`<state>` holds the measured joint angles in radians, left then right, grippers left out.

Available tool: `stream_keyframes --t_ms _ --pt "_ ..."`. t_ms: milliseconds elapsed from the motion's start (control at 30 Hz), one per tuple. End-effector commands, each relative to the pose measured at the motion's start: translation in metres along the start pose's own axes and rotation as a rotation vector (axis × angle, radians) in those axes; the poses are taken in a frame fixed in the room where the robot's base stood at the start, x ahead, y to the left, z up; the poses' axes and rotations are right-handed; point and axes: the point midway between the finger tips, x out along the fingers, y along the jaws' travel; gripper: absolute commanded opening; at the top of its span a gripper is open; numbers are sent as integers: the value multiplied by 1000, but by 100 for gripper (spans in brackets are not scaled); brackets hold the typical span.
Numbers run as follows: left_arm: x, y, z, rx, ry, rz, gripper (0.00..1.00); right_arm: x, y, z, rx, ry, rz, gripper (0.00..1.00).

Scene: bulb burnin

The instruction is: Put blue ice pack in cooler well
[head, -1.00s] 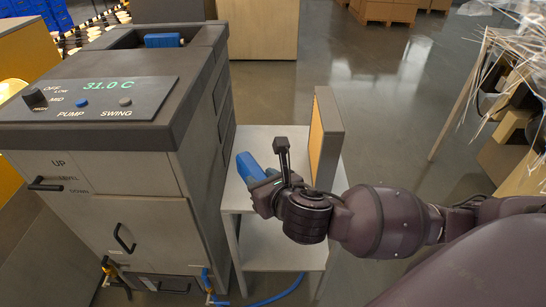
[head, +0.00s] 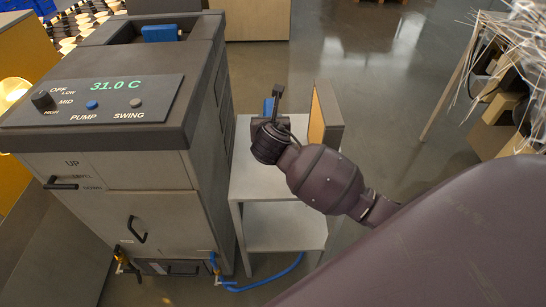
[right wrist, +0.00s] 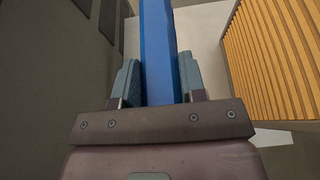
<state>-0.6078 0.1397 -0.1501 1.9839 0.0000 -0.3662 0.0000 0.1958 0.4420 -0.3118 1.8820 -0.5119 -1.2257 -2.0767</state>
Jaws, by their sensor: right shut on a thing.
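A blue ice pack (right wrist: 158,50) is clamped between the fingers of my right gripper (right wrist: 160,80) in the right wrist view. In the head view only a small part of this pack (head: 268,106) shows behind the right gripper (head: 270,122), above the small side table. The cooler is a tall grey cabinet (head: 150,205) with an opening in its top, the well (head: 125,38). Another blue block (head: 160,33) shows at the right end of that opening. My left gripper is not in view.
The side table (head: 250,185) stands right of the cabinet. An upright panel with an orange ribbed face (head: 317,125) stands on it, also seen in the right wrist view (right wrist: 275,60). A control panel reads 31.0 C (head: 115,86). A blue hose (head: 270,283) lies below.

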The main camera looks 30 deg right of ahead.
Motion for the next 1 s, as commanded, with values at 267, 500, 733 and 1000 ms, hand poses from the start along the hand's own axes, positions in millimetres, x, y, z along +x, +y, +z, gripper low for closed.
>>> stream_keyframes --t_ms 267,500,733,1000 --pt "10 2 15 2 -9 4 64 24 0 -58 -1 3 1 0" --pt "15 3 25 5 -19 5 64 37 1 -89 0 -1 2 0" --pt "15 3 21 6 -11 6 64 41 1 -99 1 -3 2 0" --pt "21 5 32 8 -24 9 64 55 0 -132 -1 0 1 0"
